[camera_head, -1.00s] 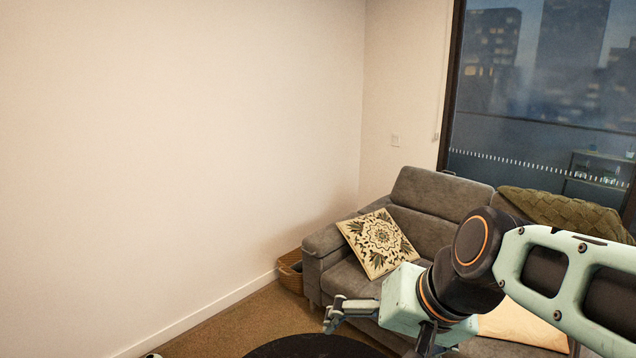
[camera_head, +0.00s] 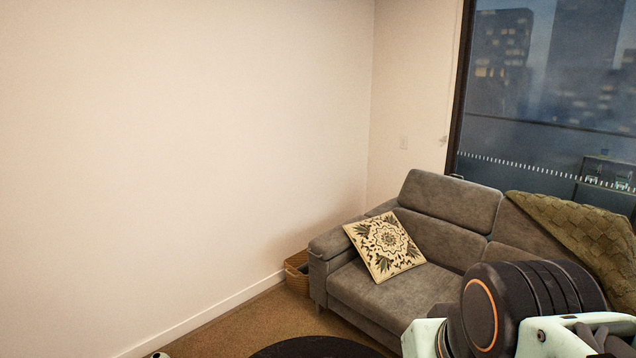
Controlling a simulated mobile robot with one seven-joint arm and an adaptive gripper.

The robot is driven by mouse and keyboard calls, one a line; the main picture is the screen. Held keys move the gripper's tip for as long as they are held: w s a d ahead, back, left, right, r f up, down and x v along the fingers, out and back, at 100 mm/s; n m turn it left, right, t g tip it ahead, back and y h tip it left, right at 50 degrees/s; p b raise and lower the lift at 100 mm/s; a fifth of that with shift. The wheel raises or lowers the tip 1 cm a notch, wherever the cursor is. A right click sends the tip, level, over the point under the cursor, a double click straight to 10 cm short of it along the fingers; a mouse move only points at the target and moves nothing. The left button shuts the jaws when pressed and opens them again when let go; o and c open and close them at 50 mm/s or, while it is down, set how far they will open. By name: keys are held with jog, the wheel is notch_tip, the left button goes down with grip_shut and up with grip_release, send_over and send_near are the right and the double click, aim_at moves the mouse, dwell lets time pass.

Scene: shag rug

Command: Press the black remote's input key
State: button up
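No black remote shows in the head view. My gripper is out of the picture now; only the arm links show at the lower right, in front of the grey sofa (camera_head: 390,296). Whether the gripper is open or shut is hidden.
The sofa carries a patterned cushion (camera_head: 384,245) and a green throw (camera_head: 575,228). A wicker basket (camera_head: 297,275) stands by its left end. A dark round surface (camera_head: 318,348) is at the bottom edge. Brown carpet (camera_head: 250,322) lies open between the wall and the sofa.

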grip_shut()
dwell(0.3)
dwell(1.2)
